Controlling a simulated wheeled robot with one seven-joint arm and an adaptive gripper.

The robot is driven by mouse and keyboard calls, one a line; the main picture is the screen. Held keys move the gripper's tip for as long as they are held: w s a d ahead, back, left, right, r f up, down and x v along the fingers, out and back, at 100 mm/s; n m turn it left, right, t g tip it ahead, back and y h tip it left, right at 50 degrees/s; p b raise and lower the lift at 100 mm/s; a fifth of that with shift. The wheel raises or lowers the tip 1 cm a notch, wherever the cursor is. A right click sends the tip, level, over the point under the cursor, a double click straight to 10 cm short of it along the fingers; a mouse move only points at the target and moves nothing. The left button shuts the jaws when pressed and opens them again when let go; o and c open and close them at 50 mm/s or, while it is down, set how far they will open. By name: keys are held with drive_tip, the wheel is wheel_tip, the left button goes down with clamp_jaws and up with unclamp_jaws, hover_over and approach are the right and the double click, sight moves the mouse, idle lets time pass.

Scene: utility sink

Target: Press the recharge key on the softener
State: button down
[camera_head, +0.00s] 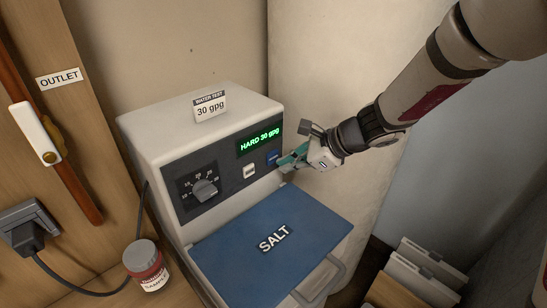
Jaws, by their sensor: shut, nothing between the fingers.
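The softener (150,142) is a cream cabinet with a dark control panel on its sloped front. The panel has a grey dial (205,190), a green display (260,141) reading "HARD 30 gpg", a small white key (249,171) and a round blue key (272,157). The lettering on both keys is too small to read. My gripper (281,166) is shut and empty, its fingertips at the blue key's lower edge. I cannot tell whether they touch it. The fingers hide part of the panel's right end.
A blue lid (240,215) marked "SALT" with a grey handle (320,280) lies below the panel. A card (210,106) reading "30 gpg" stands on top. A red-brown jar (147,265), a plug (25,232) with its cord, and a copper pipe (72,175) are at left.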

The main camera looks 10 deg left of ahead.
drive_tip(key=shift+a, duration=0.1)
idle(0.3)
drive_tip(key=shift+w+a, duration=0.25)
drive_tip(key=shift+w+a, duration=0.25)
drive_tip(key=shift+a, duration=0.05)
idle(0.8)
idle(0.3)
drive_tip(key=shift+s+d, duration=0.5)
drive_tip(key=shift+d, duration=0.15)
drive_tip(key=shift+s+d, duration=0.8)
drive_tip(key=shift+d, duration=0.2)
drive_tip(key=shift+s+d, duration=0.75)
drive_tip(key=shift+d, duration=0.2)
